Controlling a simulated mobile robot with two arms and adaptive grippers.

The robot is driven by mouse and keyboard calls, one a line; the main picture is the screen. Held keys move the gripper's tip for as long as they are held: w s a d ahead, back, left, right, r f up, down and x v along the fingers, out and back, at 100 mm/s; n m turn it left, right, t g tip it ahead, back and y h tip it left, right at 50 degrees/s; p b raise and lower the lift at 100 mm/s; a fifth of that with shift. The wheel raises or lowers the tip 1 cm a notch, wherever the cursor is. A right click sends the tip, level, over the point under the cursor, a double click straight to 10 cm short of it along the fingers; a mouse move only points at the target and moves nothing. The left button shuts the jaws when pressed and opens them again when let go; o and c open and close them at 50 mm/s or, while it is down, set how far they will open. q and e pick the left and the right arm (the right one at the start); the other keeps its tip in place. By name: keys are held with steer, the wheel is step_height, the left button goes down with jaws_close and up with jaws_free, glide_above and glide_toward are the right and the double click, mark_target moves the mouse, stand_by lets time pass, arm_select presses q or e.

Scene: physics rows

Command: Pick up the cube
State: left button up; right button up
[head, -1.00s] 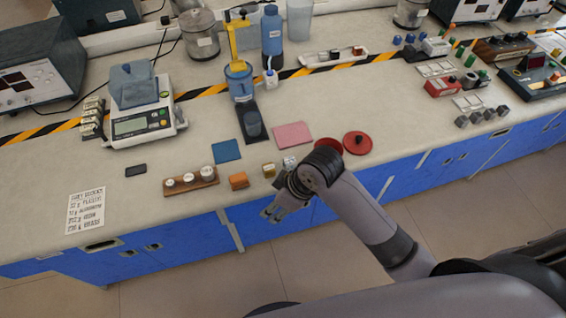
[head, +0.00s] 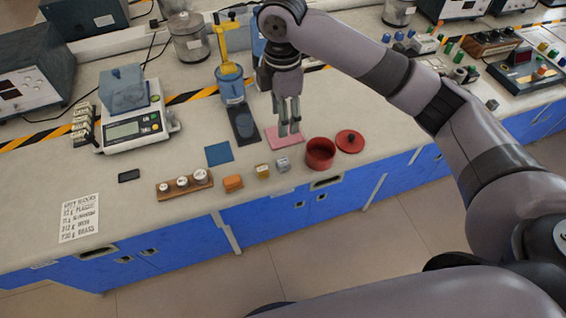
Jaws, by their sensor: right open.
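Small blocks stand in a row near the front edge of the counter: a silver-grey cube (head: 283,164), a brass-coloured cube (head: 263,171) and an orange block (head: 233,183). The picture does not tell which one the task means. My right gripper (head: 289,131) points straight down over the pink mat (head: 286,142), behind the silver-grey cube and apart from it. Its fingers are open with nothing between them. Its height above the mat is hard to judge. My left gripper is not in view.
A red pot (head: 320,153) stands right of the silver-grey cube, with a red lid (head: 350,141) beside it. A wooden holder with white-topped pieces (head: 184,184) lies left of the orange block.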

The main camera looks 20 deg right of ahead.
steer(key=p, duration=0.2)
glide_above(283, 161)
step_height(283, 161, down, 12)
steer(key=shift+s+a+r, duration=0.1)
steer(key=shift+s, duration=0.05)
step_height(283, 161, down, 4)
steer(key=shift+f+p, duration=0.15)
steer(key=shift+p, duration=0.2)
steer(key=shift+f, duration=0.55)
steer(key=shift+c, duration=0.5)
jaws_close()
